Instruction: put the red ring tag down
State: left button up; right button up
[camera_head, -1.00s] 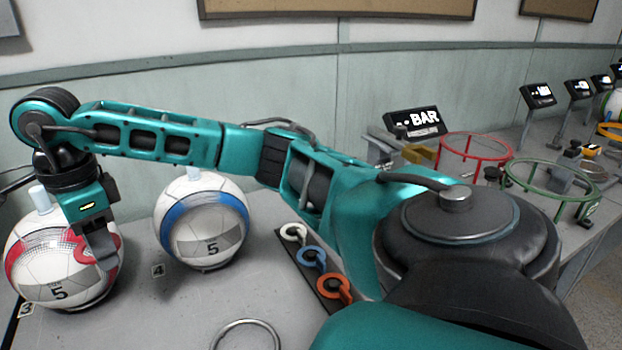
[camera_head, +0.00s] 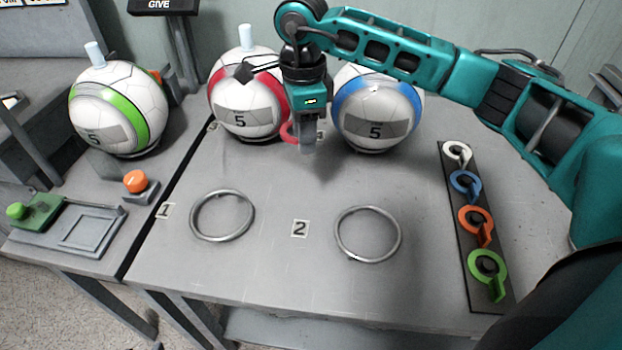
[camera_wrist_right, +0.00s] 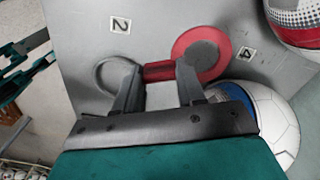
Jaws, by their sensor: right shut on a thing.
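My right gripper (camera_head: 307,148) points down between the red-striped ball (camera_head: 240,98) and the blue-striped ball (camera_head: 372,112). It is shut on the red ring tag (camera_head: 286,132), whose ring sticks out to the left of the fingers and partly overlaps the red-striped ball's lower edge. In the right wrist view, the tag's red stem (camera_wrist_right: 158,72) is between the fingertips and its round ring (camera_wrist_right: 184,46) lies beyond the right finger. It looks to be above the grey table (camera_head: 270,270); I cannot tell the exact gap. My left gripper is not in view.
Two empty metal rings (camera_head: 222,238) (camera_head: 367,258) lie at spots 1 and 2. A dark strip (camera_head: 489,290) at right holds white, blue, orange and green tags. A green-striped ball (camera_head: 118,110) and an orange button (camera_head: 136,181) are on the left. The table front is clear.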

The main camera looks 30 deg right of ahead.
notch_tip(320, 180, down, 8)
jog(key=shift+f+b, duration=0.1)
jog(key=shift+b, duration=0.25)
jog(key=shift+f, duration=0.55)
notch_tip(320, 180, down, 4)
jog(key=shift+f+b, duration=0.1)
jog(key=shift+b, duration=0.25)
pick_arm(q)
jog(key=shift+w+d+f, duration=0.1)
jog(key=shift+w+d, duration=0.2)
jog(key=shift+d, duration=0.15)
pick_arm(e)
jog(key=shift+f, duration=0.1)
jog(key=o, duration=1)
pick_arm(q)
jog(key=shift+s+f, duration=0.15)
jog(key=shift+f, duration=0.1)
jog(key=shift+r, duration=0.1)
